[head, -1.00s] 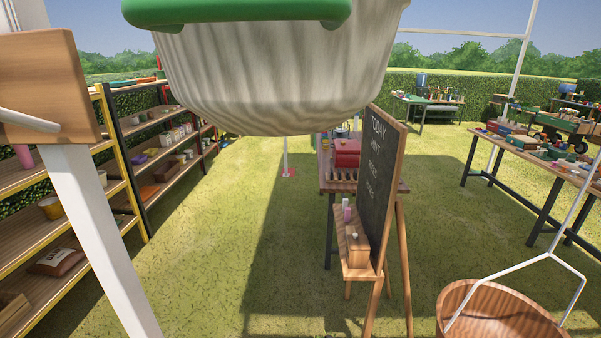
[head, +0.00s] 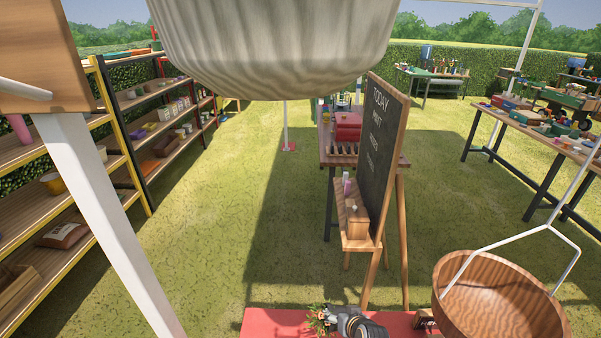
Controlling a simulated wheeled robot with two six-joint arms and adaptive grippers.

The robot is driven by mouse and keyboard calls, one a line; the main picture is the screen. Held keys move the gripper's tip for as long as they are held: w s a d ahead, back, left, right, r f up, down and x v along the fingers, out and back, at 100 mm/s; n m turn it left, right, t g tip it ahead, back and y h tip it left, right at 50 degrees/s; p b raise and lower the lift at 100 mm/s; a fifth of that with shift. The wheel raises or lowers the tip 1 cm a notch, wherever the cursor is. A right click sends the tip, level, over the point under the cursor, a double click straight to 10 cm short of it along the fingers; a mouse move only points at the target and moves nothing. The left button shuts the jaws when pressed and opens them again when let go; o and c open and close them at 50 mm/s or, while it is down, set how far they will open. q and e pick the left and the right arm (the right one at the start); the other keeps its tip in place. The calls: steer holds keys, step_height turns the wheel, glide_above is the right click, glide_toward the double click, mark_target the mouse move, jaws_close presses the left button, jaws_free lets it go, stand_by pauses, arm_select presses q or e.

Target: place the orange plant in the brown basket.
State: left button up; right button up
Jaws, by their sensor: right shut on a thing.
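The brown basket (head: 502,300) is a round wooden bowl at the lower right, hanging from white wire arms. My right gripper (head: 333,317) shows at the bottom edge, left of the basket and apart from it. It is shut on a small leafy plant with orange blooms (head: 318,321). The plant's lower part is cut off by the picture's edge. My left gripper is not in view.
A pale hanging basket (head: 275,45) fills the top middle. A red surface (head: 272,322) lies below the plant. A chalkboard easel (head: 376,150) stands behind it. Shelves (head: 100,160) line the left; a loaded table (head: 545,135) is at the right.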

mark_target(340, 311)
step_height(340, 311, up, 8)
steer(key=p, duration=0.6)
steer(key=shift+p, duration=0.35)
step_height(340, 311, down, 8)
steer(key=b, duration=0.6)
steer(key=shift+f+b, duration=0.1)
steer(key=shift+b, duration=0.25)
steer(key=shift+r, duration=0.2)
step_height(340, 311, up, 7)
steer(key=p, duration=0.6)
step_height(340, 311, down, 7)
steer(key=b, duration=0.6)
steer(key=shift+f, duration=0.2)
steer(key=shift+r, duration=0.15)
